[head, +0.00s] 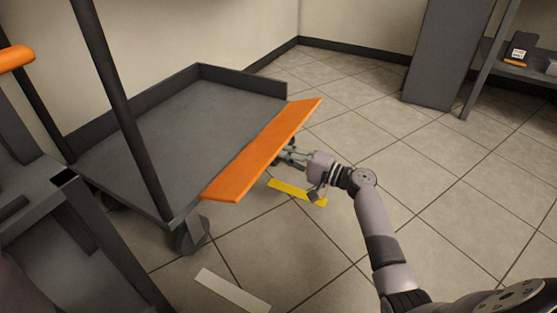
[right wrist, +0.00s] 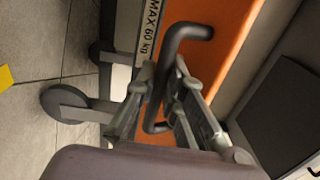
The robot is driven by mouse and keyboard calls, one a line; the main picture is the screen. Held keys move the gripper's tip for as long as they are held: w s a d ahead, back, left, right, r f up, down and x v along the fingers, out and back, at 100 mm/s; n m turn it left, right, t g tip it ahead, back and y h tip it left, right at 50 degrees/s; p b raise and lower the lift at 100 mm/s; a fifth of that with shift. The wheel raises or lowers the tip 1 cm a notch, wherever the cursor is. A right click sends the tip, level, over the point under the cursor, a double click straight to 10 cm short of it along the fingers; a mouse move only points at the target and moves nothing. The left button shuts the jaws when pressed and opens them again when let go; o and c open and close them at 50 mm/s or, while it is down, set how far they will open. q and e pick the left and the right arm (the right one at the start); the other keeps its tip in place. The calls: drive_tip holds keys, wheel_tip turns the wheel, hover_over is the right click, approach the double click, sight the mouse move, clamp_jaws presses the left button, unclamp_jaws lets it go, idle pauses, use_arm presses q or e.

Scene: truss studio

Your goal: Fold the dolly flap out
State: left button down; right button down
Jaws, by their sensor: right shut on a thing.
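The dolly's grey deck (head: 205,115) is at the left in the head view. Its long orange flap (head: 262,152) runs along the right side of the deck and looks tilted; its exact angle is hard to tell. My right gripper (head: 287,154) is at the flap's outer side, its fingertips partly hidden by it. In the right wrist view, the orange flap (right wrist: 226,50) carries a dark bent handle (right wrist: 188,32). My right gripper (right wrist: 163,85) is shut on this handle, with a finger on each side. My left gripper is not in view.
Yellow (head: 297,192) and pale (head: 232,290) strips lie on the tiled floor. A dark post (head: 112,90) rises at the dolly's near side. A dark frame (head: 85,230) fills the lower left. A shelf (head: 520,72) stands at the back right. Floor right of the flap is clear.

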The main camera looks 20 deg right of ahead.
drive_tip(key=shift+a+r, duration=0.1)
drive_tip(key=c, duration=1.9)
unclamp_jaws()
drive_tip(key=v, duration=1.2)
